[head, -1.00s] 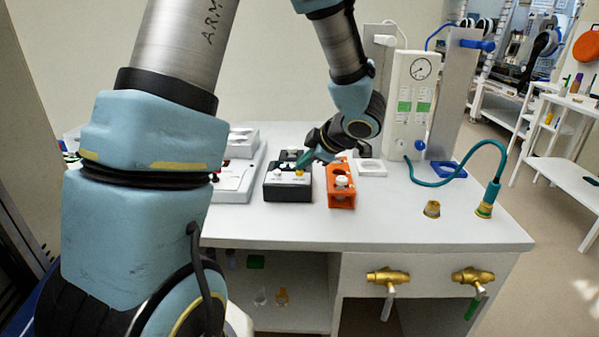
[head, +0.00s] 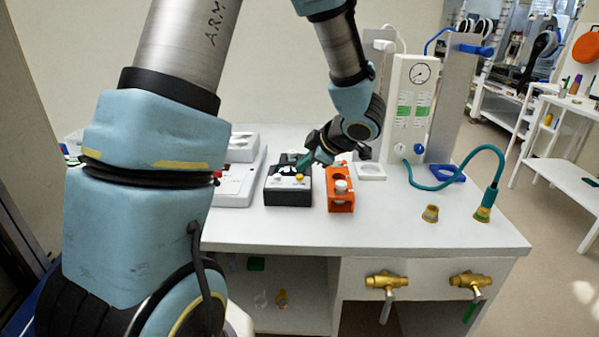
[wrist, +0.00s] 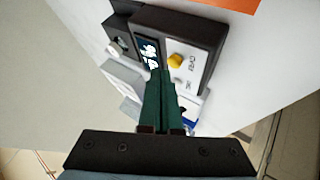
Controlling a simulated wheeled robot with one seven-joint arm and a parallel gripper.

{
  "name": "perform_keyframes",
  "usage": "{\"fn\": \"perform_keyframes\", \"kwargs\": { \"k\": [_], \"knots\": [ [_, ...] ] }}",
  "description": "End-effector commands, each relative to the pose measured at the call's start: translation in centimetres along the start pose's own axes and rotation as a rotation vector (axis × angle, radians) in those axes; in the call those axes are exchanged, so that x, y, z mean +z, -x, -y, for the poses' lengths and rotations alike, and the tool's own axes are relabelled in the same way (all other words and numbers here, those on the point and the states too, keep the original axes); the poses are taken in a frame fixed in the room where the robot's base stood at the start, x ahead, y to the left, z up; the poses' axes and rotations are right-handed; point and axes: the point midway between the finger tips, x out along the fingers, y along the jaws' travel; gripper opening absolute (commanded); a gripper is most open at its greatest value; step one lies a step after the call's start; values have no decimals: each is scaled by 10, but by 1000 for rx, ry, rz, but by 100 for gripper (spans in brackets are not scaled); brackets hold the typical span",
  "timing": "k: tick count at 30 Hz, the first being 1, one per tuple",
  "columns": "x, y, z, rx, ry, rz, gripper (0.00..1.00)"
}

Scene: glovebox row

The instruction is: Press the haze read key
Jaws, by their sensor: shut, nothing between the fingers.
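The haze meter is a small black box (head: 288,196) with a pale key panel and a dark lit display (wrist: 148,52). It stands on the white bench in the head view. A yellow key (head: 299,178) shows on its panel, also in the wrist view (wrist: 175,61), with small lettering too blurred to read surely. A white key (head: 279,179) sits left of it in the head view. My gripper (wrist: 160,73) is shut and empty; its green fingers reach over the meter and hide part of the panel in the wrist view. I cannot tell whether the tips touch it.
An orange holder (head: 341,203) stands close to the right of the meter. A pale instrument (head: 236,185) stands to its left. A white square piece (head: 370,172) lies behind the holder. A teal hose (head: 440,187) curves over the right of the bench.

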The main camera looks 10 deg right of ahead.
Motion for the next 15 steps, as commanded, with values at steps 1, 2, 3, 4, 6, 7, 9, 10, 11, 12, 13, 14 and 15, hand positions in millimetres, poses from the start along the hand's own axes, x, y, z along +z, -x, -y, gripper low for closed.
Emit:
{"fn": "perform_keyframes", "kwargs": {
  "k": [1, 2, 3, 4, 6, 7, 9, 10, 11, 12, 13, 14, 15],
  "knots": [
    [-2, 3, -2, 0, -1, 0, 0],
    [-2, 3, -2, 0, 0, 0, 0],
    [-2, 3, -2, 0, 0, 0, 0],
    [-2, 3, -2, 0, 0, 0, 0],
    [-2, 2, -2, 0, 0, 0, 0],
    [-2, 2, -2, 0, 0, 0, 0],
    [-2, 2, -2, 0, 0, 0, 0],
    [-2, 2, -2, 0, 0, 0, 0],
    [-2, 2, -2, 0, -1, 0, 0],
    [-2, 3, -2, 0, -1, 0, 0],
    [-2, 3, -2, 0, -1, 0, 0],
    [-3, 4, -3, 0, -1, 0, 0],
    [-4, 6, -4, 0, -1, 0, 0]
  ]
}}
